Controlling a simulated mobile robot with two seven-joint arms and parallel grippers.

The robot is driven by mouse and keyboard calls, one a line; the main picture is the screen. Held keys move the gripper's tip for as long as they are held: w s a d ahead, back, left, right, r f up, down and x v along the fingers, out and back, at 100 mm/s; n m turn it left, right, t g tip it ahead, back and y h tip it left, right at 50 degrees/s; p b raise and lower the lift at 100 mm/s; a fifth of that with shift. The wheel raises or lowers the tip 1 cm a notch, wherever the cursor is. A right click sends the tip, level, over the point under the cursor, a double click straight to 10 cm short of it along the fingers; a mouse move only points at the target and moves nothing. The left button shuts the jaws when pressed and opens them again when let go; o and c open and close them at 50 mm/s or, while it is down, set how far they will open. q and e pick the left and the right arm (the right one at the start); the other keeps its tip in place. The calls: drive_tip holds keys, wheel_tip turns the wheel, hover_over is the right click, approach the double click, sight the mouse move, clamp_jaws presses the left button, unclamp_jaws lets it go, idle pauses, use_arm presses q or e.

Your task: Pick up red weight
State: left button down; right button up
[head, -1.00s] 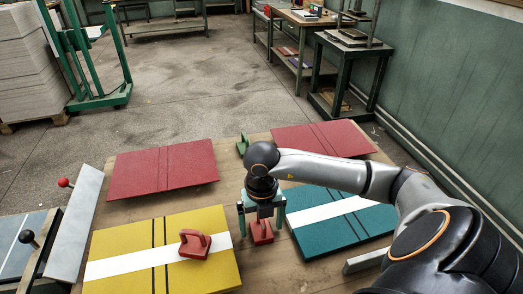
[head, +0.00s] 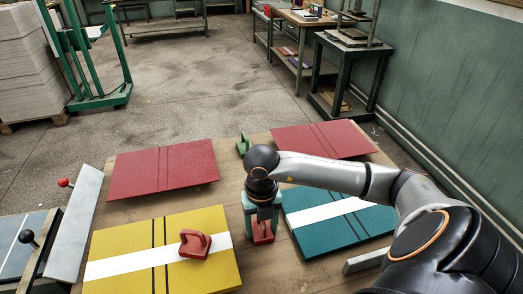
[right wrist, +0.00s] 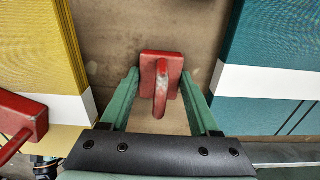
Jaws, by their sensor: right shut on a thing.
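One red weight (head: 263,240) stands on the table between the yellow and teal boards. My right gripper (head: 261,232) comes down over it from above and is shut on it. The right wrist view shows this weight (right wrist: 161,88) between the green fingers, with its base and raised handle visible. Its base appears to be at table level; I cannot tell if there is a gap below. A second red weight (head: 195,244) rests on the yellow board; part of it shows at the left of the right wrist view (right wrist: 22,118). My left gripper is not in view.
The yellow board stack (head: 120,246) lies left of the gripper, and the teal stack (head: 300,230) lies right, both close by. Two dark red boards (head: 165,168) (head: 320,138) and a green block (head: 243,145) lie farther back. A light metal bar (head: 75,225) is at left.

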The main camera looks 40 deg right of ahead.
clamp_jaws()
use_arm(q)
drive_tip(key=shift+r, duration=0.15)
use_arm(e)
drive_tip(key=shift+d+r, duration=0.1)
drive_tip(key=shift+r, duration=0.1)
